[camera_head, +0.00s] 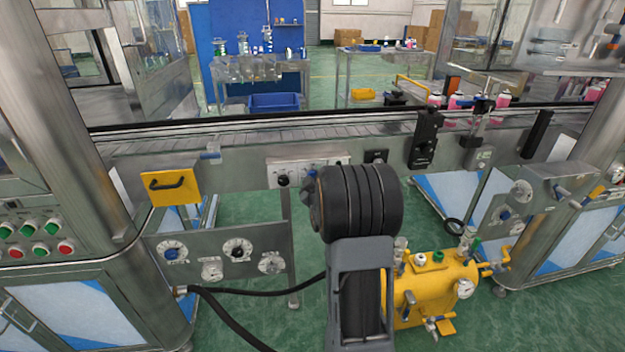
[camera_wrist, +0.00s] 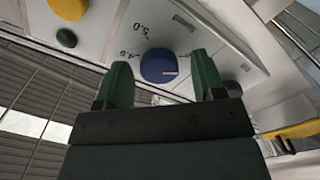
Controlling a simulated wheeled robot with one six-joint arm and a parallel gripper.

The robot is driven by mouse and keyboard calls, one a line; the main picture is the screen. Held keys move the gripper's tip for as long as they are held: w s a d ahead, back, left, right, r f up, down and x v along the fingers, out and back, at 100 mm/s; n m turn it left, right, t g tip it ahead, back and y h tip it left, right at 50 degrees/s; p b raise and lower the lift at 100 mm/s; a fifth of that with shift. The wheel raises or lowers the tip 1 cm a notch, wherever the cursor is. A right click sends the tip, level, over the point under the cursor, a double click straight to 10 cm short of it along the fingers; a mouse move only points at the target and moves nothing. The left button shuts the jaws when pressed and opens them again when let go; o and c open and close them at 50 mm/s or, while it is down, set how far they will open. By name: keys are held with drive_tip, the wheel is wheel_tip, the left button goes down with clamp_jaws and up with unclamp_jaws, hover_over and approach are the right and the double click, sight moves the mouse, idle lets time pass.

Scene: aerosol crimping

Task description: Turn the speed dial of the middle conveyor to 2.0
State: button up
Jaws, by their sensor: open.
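In the wrist view, a blue round dial (camera_wrist: 157,66) sits on a pale plate printed with 5.0 and 4.0. My gripper (camera_wrist: 165,84) is open, with its two green fingers on either side of the dial in the picture and nothing held. I cannot tell whether the fingers touch the dial. A short light mark shows on the dial, but its exact setting is unclear. In the head view, the middle conveyor (camera_head: 240,176) runs behind my arm, with a small control panel (camera_head: 277,166) on its side. My arm hides part of that panel and my gripper.
In the head view, a yellow handled box (camera_head: 174,190), a dial panel (camera_head: 205,275), a yellow tank (camera_head: 425,285) and a black sensor post (camera_head: 425,140) surround my arm.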

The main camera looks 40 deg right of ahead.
drive_tip(key=c, duration=0.9)
drive_tip(key=shift+f+m+b, duration=0.1)
drive_tip(key=shift+m+b, duration=0.2)
drive_tip(key=shift+b, duration=0.2)
drive_tip(key=shift+m+b, duration=4.55)
drive_tip(key=shift+m, duration=0.95)
